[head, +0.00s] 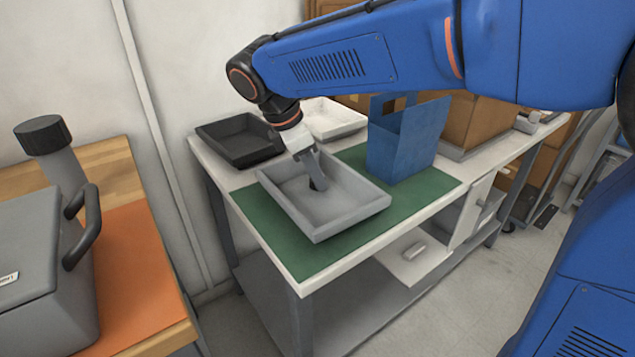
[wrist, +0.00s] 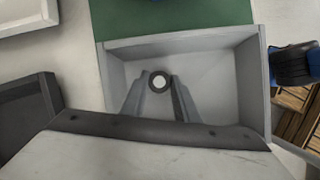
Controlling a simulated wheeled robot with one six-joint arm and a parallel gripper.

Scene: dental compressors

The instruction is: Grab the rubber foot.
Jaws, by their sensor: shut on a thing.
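The rubber foot (wrist: 152,80) is a small dark ring with a pale centre. In the wrist view it sits between the tips of my gripper (wrist: 164,84), whose grey fingers are shut on it. In the head view my gripper (head: 317,177) reaches down into a grey tray (head: 345,232), with the dark foot (head: 319,185) at its tips, low over or on the tray floor. I cannot tell whether the foot touches the floor. The tray also shows in the wrist view (wrist: 185,42).
The tray stands on a green mat (head: 290,262) on a white table. A black tray (head: 238,152) and a white tray (head: 338,131) lie behind it. A blue bin (head: 400,150) stands close to its right. Several cardboard boxes (head: 478,118) are farther right.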

